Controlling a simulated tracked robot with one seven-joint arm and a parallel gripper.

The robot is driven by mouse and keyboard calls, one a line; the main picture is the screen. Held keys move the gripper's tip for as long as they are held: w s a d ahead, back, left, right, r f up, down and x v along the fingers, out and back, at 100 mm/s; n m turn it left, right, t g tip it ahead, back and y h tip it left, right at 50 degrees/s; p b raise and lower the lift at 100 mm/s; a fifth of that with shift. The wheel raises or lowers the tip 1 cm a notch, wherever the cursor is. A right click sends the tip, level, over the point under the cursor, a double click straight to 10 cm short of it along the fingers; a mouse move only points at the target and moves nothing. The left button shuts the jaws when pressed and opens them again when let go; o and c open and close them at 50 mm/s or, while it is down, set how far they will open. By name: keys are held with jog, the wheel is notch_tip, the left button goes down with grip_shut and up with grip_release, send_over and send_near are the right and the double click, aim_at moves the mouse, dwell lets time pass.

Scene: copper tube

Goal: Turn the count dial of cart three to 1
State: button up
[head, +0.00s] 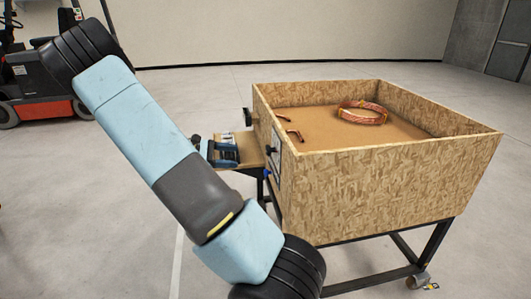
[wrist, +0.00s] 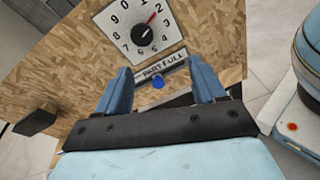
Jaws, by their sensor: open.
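The count dial (wrist: 143,36) is a white plate with numbers and a dark knob on the cart's wooden side. Its red pointer points at about the 2. The dial's dark knob also shows edge-on in the head view (head: 273,150). My gripper (wrist: 160,78) is open and empty in the wrist view. Its two blue fingers stand apart below the dial, on either side of a blue knob (wrist: 158,82) under a "PART FULL" label (wrist: 163,68). I cannot tell how far the fingertips are from the panel. In the head view my arm hides much of the area left of the cart.
The cart (head: 375,185) is an open wooden box on a dark wheeled frame with copper pieces (head: 362,113) inside. A dark block (wrist: 37,118) juts from its side. A forklift (head: 35,75) stands behind left.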

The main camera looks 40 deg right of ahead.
aim_at(268, 150)
jog(key=s+d+f+n+h, duration=0.1)
jog(key=s+d, duration=0.4)
jog(key=d, duration=0.7)
jog(key=shift+d+h, duration=0.35)
jog(key=shift+h, duration=0.25)
jog(key=shift+c, duration=0.3)
jog(key=c, duration=0.9)
jog(key=shift+c, duration=0.3)
jog(key=shift+n, duration=0.4)
